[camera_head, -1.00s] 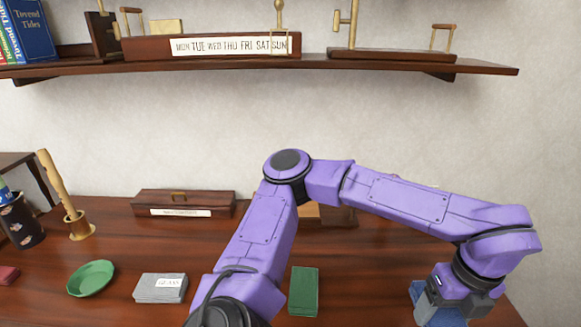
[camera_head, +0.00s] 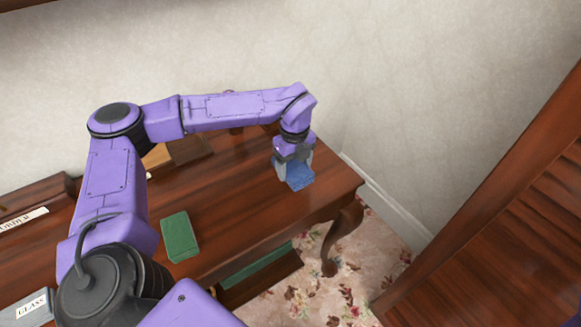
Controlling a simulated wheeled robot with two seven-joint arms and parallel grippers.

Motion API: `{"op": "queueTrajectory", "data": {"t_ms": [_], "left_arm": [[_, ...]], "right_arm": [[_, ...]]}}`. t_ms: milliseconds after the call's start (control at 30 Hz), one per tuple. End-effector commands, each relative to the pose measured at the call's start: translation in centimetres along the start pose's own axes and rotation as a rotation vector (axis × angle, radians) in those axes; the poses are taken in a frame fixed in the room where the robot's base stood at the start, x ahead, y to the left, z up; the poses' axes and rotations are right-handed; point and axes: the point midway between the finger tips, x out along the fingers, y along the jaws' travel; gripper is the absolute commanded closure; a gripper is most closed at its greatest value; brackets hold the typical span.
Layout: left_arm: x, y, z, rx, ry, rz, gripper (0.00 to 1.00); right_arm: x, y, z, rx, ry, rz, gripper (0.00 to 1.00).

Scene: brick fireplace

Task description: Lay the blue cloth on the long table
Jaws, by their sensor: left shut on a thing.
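The blue cloth (camera_head: 299,177) is a small folded blue piece at the right end of the long table (camera_head: 240,205). My left gripper (camera_head: 294,163) points down over the table's right end and is shut on the cloth. The cloth is at or just above the tabletop; I cannot tell whether it touches. My left arm crosses the table and hides part of its surface. My right gripper is not in view.
A green box or book (camera_head: 179,236) lies near the table's front edge. A grey box (camera_head: 27,308) is at lower left. A wooden slatted piece (camera_head: 510,225) stands at right, with floral carpet (camera_head: 340,290) between.

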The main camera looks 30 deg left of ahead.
Motion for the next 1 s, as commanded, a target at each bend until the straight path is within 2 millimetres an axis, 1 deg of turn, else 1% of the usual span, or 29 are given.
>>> {"op": "queueTrajectory", "data": {"t_ms": [33,100,167,267,300,367,400,433,467,633,667,700,733,933,1000], "left_arm": [[0.6,-0.2,0.6,-0.001,0.001,0.002,0.56],[1.4,-0.5,1.2,-0.001,0.0,0.001,0.56],[2.0,-0.7,1.6,-0.001,0.0,0.0,0.56],[3.4,-0.9,2.5,0.0,0.001,0.003,0.56],[4.3,-0.9,2.3,0.0,0.002,0.004,0.56],[5.3,-0.9,2.3,0.001,0.001,0.002,0.56],[5.7,-0.9,2.3,0.001,0.001,0.0,0.6],[5.9,-0.9,2.3,0.001,0.0,-0.001,0.61],[6.0,-0.9,2.3,0.001,0.0,-0.001,0.66],[6.1,-0.9,2.3,0.001,0.0,0.0,0.67],[6.2,-0.9,2.3,0.001,0.0,0.001,0.19],[6.2,-0.9,2.3,0.001,0.0,0.001,0.06],[6.2,-0.9,2.3,0.001,0.0,0.001,0.0],[6.0,-0.9,2.3,0.0,0.0,0.0,0.0],[5.7,-1.0,2.3,0.0,-0.001,-0.002,0.0]], "right_arm": [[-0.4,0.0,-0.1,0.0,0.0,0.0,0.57],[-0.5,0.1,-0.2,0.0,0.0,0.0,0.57],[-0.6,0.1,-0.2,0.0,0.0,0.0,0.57],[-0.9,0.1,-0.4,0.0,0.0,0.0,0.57],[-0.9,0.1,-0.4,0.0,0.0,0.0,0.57],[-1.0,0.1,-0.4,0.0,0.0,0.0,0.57],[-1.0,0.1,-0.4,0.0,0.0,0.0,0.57],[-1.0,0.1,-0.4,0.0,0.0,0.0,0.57],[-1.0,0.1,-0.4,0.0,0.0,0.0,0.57],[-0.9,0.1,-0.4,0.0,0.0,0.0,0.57],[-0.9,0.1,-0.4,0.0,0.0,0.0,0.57],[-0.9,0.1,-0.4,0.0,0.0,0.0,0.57],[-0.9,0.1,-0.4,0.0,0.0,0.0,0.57],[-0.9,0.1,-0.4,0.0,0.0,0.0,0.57],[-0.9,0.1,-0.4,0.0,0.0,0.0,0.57]]}}
